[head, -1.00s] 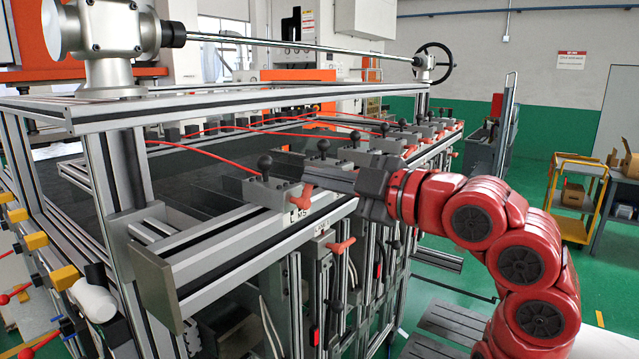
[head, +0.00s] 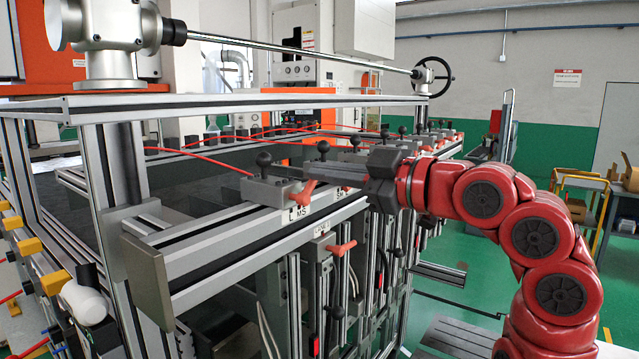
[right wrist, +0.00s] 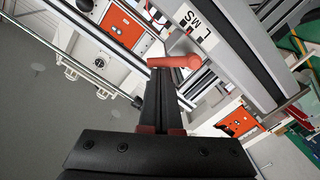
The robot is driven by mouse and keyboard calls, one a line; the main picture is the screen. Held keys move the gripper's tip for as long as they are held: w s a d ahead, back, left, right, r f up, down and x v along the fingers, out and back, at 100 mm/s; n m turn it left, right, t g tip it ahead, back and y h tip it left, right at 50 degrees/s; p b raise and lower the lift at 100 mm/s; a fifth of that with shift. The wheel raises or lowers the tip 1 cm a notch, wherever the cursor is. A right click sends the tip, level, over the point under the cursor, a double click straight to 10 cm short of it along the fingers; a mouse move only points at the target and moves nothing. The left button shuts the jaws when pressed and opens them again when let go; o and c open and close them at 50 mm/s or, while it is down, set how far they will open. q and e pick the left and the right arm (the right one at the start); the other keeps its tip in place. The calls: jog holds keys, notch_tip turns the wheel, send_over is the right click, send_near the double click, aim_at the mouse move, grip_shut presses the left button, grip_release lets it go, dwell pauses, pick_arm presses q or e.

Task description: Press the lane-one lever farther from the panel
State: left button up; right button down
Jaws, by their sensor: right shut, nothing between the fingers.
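An orange-red lever (head: 304,192) sticks out from a grey block near the "L MS" label on the frame's top rail. A second orange-red lever (head: 341,248) sits lower, by a small plate that seems to read "LANE 1". My right gripper (head: 308,169) is shut and empty, its fingers pointing left, just above and beside the upper lever in the picture. In the right wrist view an orange-red lever (right wrist: 176,62) lies right at the fingertips (right wrist: 160,72); I cannot tell whether they touch. My left gripper is not in view.
Black-knobbed valve blocks (head: 270,185) with red hoses line the rail. An upper frame beam (head: 250,104) runs above, with a long steel shaft (head: 300,52) over it. A yellow cart (head: 575,205) stands on the green floor at right.

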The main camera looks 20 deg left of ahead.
jog(key=m, duration=0.2)
jog(key=w+f+m, duration=0.1)
jog(key=m, duration=0.2)
jog(key=w+f+m, duration=0.1)
jog(key=m, duration=0.2)
jog(key=shift+w+d+f+g, duration=0.1)
jog(key=shift+d+f+g, duration=0.2)
jog(key=shift+d, duration=0.1)
jog(key=shift+r, duration=0.15)
